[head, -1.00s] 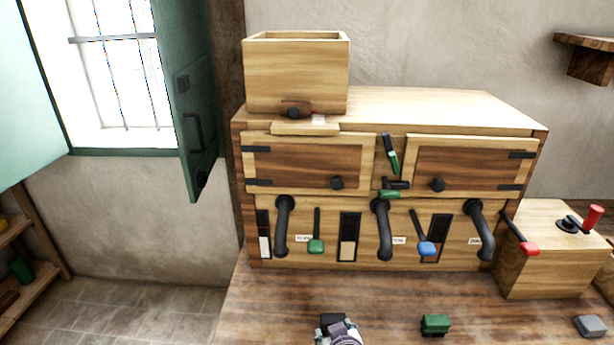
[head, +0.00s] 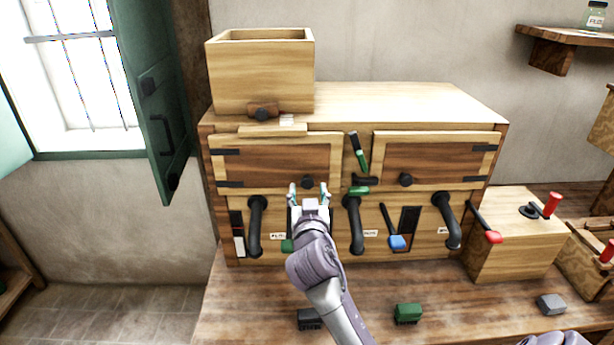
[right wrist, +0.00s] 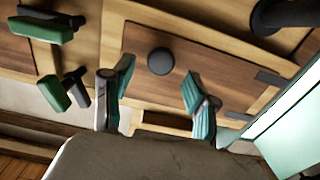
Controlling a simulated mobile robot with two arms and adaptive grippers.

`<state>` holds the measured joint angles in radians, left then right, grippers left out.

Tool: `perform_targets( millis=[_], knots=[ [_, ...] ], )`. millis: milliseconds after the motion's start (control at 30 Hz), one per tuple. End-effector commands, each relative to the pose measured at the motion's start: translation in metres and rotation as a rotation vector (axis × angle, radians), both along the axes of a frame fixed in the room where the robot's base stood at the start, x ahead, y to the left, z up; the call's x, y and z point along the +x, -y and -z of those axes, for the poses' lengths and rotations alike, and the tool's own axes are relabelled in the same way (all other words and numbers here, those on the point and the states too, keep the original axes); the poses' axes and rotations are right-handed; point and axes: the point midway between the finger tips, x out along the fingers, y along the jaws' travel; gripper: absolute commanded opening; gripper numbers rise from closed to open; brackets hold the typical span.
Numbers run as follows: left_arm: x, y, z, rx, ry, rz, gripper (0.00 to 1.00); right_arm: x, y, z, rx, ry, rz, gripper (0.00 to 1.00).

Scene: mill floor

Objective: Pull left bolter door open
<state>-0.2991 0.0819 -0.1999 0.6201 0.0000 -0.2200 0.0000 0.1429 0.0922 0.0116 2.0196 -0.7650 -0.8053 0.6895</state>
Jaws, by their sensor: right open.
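The left bolter door (head: 265,160) is a dark wood panel in a pale frame, with black hinges at its left edge. It looks shut. Its round black knob (head: 307,182) sits near the lower right corner. My right gripper (head: 309,193) is open and empty in front of the knob. In the right wrist view the knob (right wrist: 160,61) shows just beyond and between the spread teal fingertips of the right gripper (right wrist: 159,92), apart from them. My left gripper is not in view.
The right bolter door (head: 430,160) is shut. A green-handled lever (head: 358,152) stands between the doors. Black curved pipes (head: 257,225) and levers, one with a blue knob (head: 397,242), line the front below. A green shutter (head: 150,100) stands open at left.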

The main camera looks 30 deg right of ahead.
Motion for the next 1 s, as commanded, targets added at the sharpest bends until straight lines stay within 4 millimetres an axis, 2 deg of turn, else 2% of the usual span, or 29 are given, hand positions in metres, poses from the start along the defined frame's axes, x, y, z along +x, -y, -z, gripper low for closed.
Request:
perform_targets(
  millis=[100,300,667,1000],
  knots=[
    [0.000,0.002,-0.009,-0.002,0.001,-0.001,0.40,0.019,0.012,-0.002,-0.002,-0.002,0.002,0.58],
    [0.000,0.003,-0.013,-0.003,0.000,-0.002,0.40,0.036,0.022,-0.001,0.000,-0.001,0.000,0.58],
    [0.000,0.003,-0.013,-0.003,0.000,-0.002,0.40,0.040,0.024,0.001,0.001,-0.001,0.000,0.58],
    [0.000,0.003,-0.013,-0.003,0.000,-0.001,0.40,0.040,0.024,0.001,0.001,-0.002,-0.001,0.02]
  ],
)
